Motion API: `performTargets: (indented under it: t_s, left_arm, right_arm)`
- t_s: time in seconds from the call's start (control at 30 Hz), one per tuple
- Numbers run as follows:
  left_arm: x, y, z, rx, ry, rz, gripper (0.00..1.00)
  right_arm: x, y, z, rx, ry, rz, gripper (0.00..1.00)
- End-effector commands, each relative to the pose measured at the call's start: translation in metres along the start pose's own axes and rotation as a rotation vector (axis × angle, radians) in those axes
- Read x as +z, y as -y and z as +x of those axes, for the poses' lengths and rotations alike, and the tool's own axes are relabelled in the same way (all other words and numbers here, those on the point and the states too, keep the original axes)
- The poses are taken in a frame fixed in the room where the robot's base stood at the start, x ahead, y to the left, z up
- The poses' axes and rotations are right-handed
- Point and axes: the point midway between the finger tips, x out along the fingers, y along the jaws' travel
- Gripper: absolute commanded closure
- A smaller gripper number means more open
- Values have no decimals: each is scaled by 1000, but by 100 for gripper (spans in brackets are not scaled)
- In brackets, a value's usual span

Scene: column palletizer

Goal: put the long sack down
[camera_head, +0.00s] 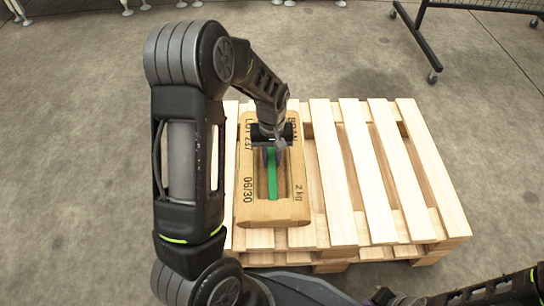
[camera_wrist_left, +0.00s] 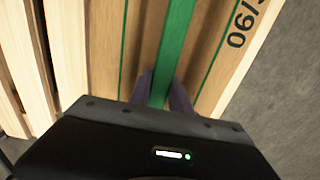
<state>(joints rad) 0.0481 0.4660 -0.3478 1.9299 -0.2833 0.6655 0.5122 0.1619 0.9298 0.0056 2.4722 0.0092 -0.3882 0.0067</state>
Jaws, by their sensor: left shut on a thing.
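The long sack (camera_head: 273,209) is a tan-brown pack with printed text and a green band along its top. It is over the left part of the wooden pallet (camera_head: 349,215), its length running away from me. My left gripper (camera_head: 273,150) comes down over the sack's middle and is shut on its green band. In the left wrist view the two fingers (camera_wrist_left: 160,92) pinch the green strip of the sack (camera_wrist_left: 118,45). Whether the sack's underside touches the slats is hidden. Part of my right arm shows at the bottom right; its gripper is not visible.
The pallet's slats to the right of the sack are bare, with gaps between them. Concrete floor (camera_head: 80,150) surrounds the pallet. A dark wheeled rack (camera_head: 425,40) stands at the top right. Pale legs of other furniture show along the top edge.

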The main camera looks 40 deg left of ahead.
Motion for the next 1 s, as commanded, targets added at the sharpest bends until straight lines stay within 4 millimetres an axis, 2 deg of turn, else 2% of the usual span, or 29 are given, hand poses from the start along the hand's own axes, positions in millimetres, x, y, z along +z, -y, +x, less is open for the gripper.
performTargets:
  t_s: [0.07, 0.43, 0.93, 0.97, 1.0]
  left_arm:
    - [-2, -1, 2, 3, -5, 0, 100]
    - [-2, -1, 45, 2, -5, 0, 100]
    - [-2, -1, 50, 3, -5, 0, 100]
    - [0, 0, 52, 0, 0, 0, 75]
    - [0, 0, 52, 0, 0, 0, 72]
  right_arm:
    - [0, -1, 2, 0, -1, 0, 100]
    - [-2, -7, 23, 0, -11, 1, 100]
    - [-2, -7, 25, 0, -13, 1, 100]
    - [-3, -8, 25, 0, -13, 1, 100]
    - [-3, -7, 24, 0, -13, 1, 100]
